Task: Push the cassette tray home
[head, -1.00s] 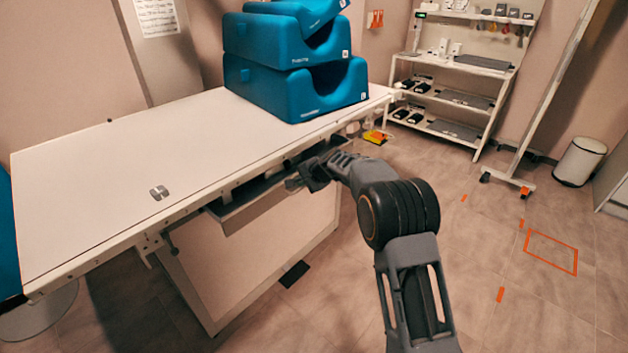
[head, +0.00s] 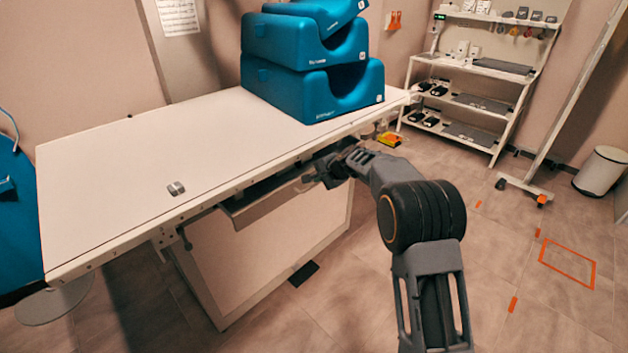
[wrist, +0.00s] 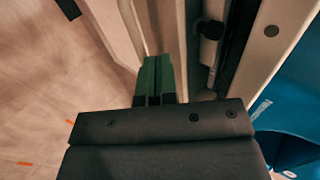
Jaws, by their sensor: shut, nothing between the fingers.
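The cassette tray (head: 268,204) is a pale, shallow drawer under the table top. It stands partly out from beneath the table's near edge, with a dark interior showing. My gripper (head: 318,178) is at the tray's right end, just below the table edge. Whether it touches the tray cannot be told from the head view. In the wrist view, the green-padded fingers (wrist: 156,76) are closed together with nothing between them. They lie close to a pale upright edge, and contact there is unclear. The tray's far part is hidden under the table.
The white table (head: 120,165) holds a stack of blue cushions (head: 310,95) and a small metal piece (head: 176,188). A white shelf rack (head: 470,70) and a bin (head: 601,170) stand at the right. The floor on the right is mostly clear, with orange marks (head: 567,262).

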